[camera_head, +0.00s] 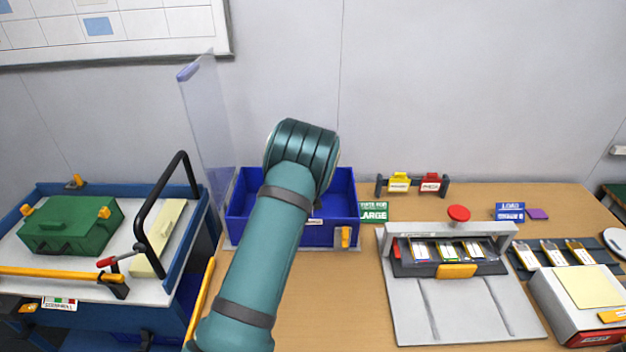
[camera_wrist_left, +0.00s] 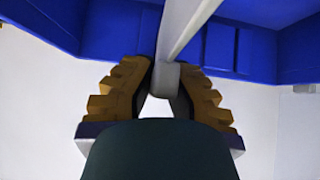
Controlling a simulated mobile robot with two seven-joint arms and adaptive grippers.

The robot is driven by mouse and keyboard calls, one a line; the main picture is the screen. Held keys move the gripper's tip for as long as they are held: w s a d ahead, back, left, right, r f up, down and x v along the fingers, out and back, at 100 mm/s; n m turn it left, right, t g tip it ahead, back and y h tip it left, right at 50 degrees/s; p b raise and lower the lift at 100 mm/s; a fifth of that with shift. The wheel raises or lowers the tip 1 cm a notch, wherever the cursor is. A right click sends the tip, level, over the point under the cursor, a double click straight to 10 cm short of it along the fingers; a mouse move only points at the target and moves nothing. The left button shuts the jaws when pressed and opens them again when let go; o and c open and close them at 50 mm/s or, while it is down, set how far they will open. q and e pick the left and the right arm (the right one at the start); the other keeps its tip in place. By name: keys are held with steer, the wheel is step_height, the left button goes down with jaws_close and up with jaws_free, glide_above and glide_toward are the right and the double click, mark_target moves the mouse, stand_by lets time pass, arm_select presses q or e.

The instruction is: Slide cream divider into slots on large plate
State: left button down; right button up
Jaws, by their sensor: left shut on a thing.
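My left gripper (camera_wrist_left: 166,85) has its brown ridged fingers closed on a pale grey-white bar (camera_wrist_left: 180,30), which I take to be the divider seen edge-on. The bar runs from the fingertips up across the blue bin (camera_wrist_left: 225,45). In the head view my teal left arm reaches over the blue bin (camera_head: 343,208), and its wrist hides the gripper and the held thing. I cannot tell whether the bar sits in any slot. A pale plate (camera_head: 352,247) shows under the bin's front edge. A green sign reading LARGE (camera_head: 374,212) stands beside the bin. My right gripper is not in view.
A tall clear panel (camera_head: 206,135) stands left of the bin. Left is a blue-edged cart with a green case (camera_head: 72,226), a cream block (camera_head: 160,240) and a black handle (camera_head: 160,205). Right is a grey press fixture (camera_head: 455,310) with a red knob (camera_head: 458,213).

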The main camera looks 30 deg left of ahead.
arm_select(q)
steer(key=shift+f+b, duration=1.2)
steer(key=shift+f, duration=0.45)
steer(key=c, duration=1.1)
jaws_free()
steer(key=shift+o, duration=0.2)
steer(key=v, duration=1.2)
steer(key=shift+d+r, duration=0.1)
